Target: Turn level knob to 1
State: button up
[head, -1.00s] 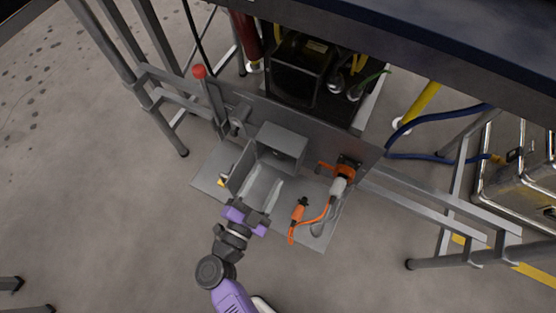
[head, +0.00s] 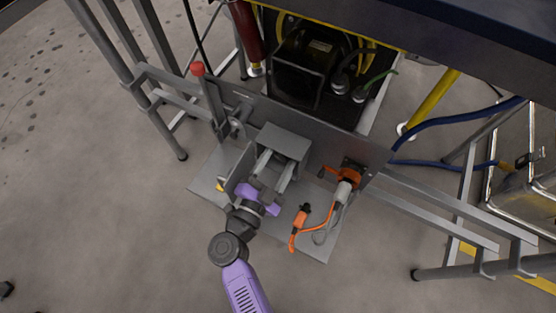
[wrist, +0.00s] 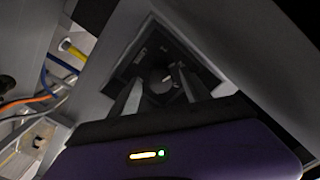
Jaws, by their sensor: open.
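The level knob (wrist: 161,80) shows in the wrist view as a small round knob with a pale mark on a dark panel (wrist: 150,60). The panel sits deep inside a grey hooded box (head: 286,140). Small white lettering is on the panel but too blurred to read. My gripper (head: 277,166) is open, with its fingers reaching into the box opening. In the wrist view the fingers (wrist: 158,88) stand on either side of the knob's lower part. I cannot tell whether they touch it. The head view hides the knob under the box.
A red-tipped lever (head: 198,69) stands left of the box. An orange connector (head: 344,176) and an orange plug (head: 303,212) with cable lie right. An upright grey plate (head: 239,168) stands close on my gripper's left. Open floor lies in front.

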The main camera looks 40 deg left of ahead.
grip_shut()
jog(key=shift+p, duration=0.3)
jog(key=p, duration=0.1)
jog(key=n+p, duration=0.1)
jog(key=shift+r+n+p, duration=0.3)
jog(key=shift+p, duration=0.05)
jog(key=shift+n+p, duration=0.8)
jog(key=shift+p, duration=0.35)
jog(key=n+p, duration=0.3)
jog(key=shift+f, duration=0.15)
jog(key=shift+s+f+n+p, duration=0.15)
jog(key=shift+n+p, duration=0.55)
jog(key=shift+n, duration=0.8)
